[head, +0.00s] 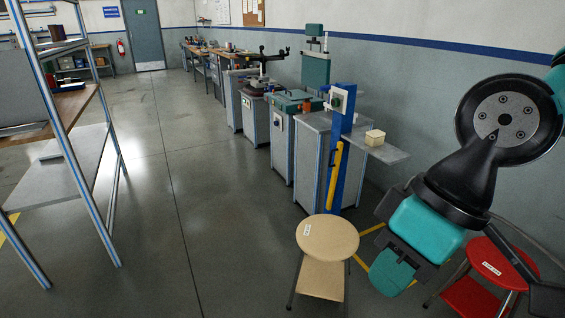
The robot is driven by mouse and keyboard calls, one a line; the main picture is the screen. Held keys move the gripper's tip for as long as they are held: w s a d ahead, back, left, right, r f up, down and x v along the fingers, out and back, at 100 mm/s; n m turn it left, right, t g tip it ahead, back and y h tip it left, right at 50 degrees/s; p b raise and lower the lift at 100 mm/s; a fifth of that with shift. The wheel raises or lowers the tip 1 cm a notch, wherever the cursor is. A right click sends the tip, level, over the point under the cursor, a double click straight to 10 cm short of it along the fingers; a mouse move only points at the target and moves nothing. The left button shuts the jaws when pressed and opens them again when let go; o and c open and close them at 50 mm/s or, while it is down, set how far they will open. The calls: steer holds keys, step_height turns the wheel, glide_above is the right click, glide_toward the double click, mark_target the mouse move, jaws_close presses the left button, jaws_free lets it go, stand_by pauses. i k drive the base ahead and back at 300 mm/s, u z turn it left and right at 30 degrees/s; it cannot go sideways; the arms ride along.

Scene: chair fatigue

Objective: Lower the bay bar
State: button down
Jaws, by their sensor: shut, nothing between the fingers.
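A yellow bar (334,177), which looks like the bay bar, stands nearly upright along the front of a blue post (345,135). The post is at the right end of a grey cabinet. The bar's lower end is just behind the round wooden stool. My arm comes in from the right edge and bends down. My gripper (390,272), at its teal lower end, is shut and empty. In the picture it is right of the wooden stool and below and right of the bar, apart from it. Its fingertips are hard to make out.
The wooden stool (327,240) stands before the bar, and a red stool (490,264) at lower right. Yellow floor lines show between them. A cream block (375,137) sits on a grey shelf (388,155). A blue-framed rack (85,165) stands left. The middle floor is clear.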

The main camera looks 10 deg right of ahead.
mark_target(335, 166)
steer(key=u, duration=0.2)
steer(key=i, duration=0.25)
steer(key=u, duration=0.85)
steer(key=i, duration=2.5)
steer(key=z, duration=0.95)
steer(key=i, duration=0.55)
steer(key=z, duration=0.35)
